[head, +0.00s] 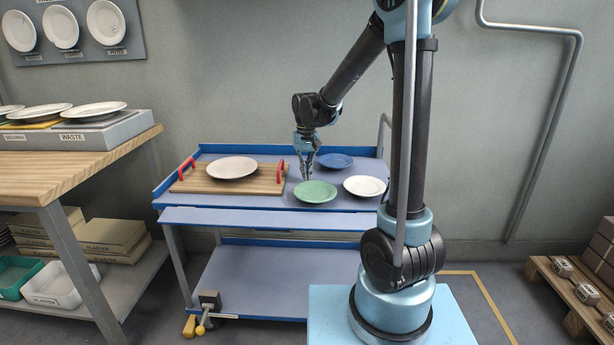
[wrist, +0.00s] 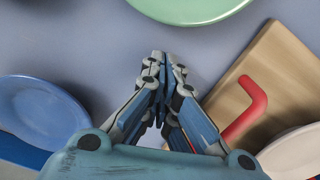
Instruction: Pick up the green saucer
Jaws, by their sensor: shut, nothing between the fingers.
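The green saucer (head: 315,191) lies flat on the blue-grey cart top, near its front edge. In the wrist view the green saucer (wrist: 190,8) shows only in part, cut off by the top edge. My gripper (head: 307,174) points down just behind the saucer in the head view. In the wrist view my gripper (wrist: 163,56) has its fingertips together with nothing between them. The fingertips are apart from the saucer's rim there. How high they are above the cart top I cannot tell.
A blue saucer (head: 334,160) lies behind and a white saucer (head: 364,186) to the right. To the left, a wooden board (head: 195,184) with red handles (head: 279,172) bears a white plate (head: 232,167). The cart (head: 240,216) has a raised blue rim at the back and left.

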